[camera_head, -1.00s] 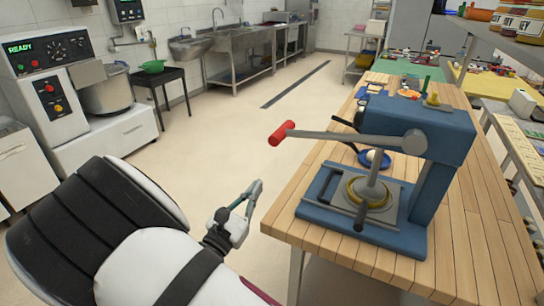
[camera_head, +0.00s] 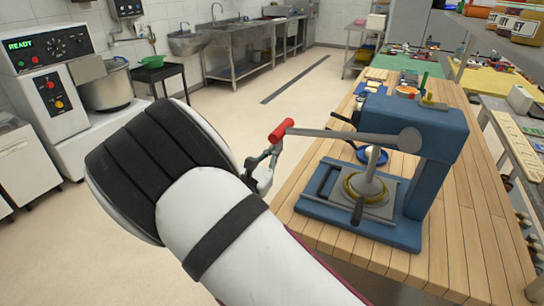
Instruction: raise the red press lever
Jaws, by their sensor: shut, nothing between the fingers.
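The blue press (camera_head: 440,135) stands on the wooden worktop. Its grey lever arm (camera_head: 345,134) reaches left from a round pivot, nearly level, and ends in a red handle (camera_head: 281,131) beyond the worktop's left edge. A round plate on a shaft rests low, over the press bed (camera_head: 368,195). My gripper (camera_head: 272,153) is shut and empty, just below the red handle. Its fingertips appear very close to the handle's underside; I cannot tell whether they touch.
A mixer (camera_head: 60,90) stands at the left. A black stool (camera_head: 165,77) holds a green bowl (camera_head: 151,62). The floor (camera_head: 220,110) between is clear.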

